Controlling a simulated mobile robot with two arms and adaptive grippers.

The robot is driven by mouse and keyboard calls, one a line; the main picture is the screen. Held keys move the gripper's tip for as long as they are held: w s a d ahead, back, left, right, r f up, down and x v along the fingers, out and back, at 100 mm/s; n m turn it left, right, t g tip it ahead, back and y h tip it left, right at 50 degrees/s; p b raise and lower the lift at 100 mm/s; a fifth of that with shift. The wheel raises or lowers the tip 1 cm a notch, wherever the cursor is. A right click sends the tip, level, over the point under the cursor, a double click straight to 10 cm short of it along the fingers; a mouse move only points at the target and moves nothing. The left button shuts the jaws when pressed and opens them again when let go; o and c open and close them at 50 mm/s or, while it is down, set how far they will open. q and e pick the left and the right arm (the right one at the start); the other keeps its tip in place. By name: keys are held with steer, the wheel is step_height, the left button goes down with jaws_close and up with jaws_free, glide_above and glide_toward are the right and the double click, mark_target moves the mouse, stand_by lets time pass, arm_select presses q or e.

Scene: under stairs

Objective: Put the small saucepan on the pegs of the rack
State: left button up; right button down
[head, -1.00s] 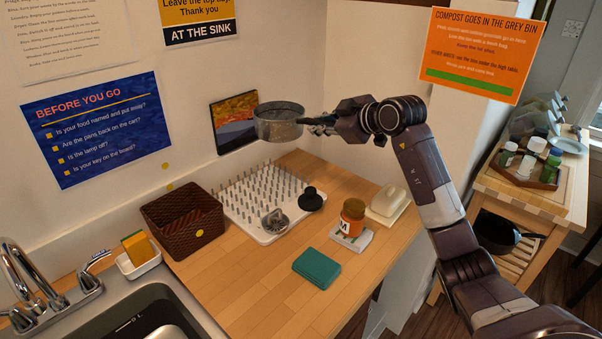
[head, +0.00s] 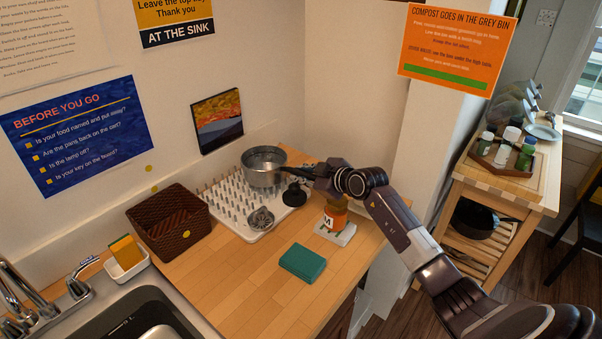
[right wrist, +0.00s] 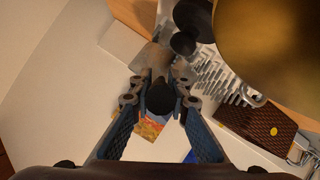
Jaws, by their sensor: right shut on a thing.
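The small saucepan (head: 263,168) is a grey metal pan, held roughly level with its opening up. My right gripper (head: 308,172) is shut on its dark handle, to the right of the pan. The white peg rack (head: 250,236) lies on the wooden counter with rows of upright grey pegs. The pan is over the far right part of the rack and hides some pegs; I cannot tell whether it touches them. In the right wrist view, the pan's underside or side (right wrist: 268,45) fills the top right, with pegs (right wrist: 215,75) beside it. My left gripper is not in view.
A metal strainer (head: 260,219) and a black round object (head: 294,195) sit on the rack's front right. An orange jar (head: 335,214) stands under my right arm.

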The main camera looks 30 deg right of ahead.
steer(key=shift+r, duration=0.15)
steer(key=c, duration=2.3)
jaws_free()
steer(key=shift+f, duration=0.2)
steer(key=o, duration=0.5)
steer(key=shift+c, duration=0.2)
steer(key=shift+s+r, duration=0.15)
steer(key=b+v, duration=0.2)
steer(key=v, duration=0.9)
steer(key=shift+s+r, duration=0.2)
steer(key=shift+s, duration=0.2)
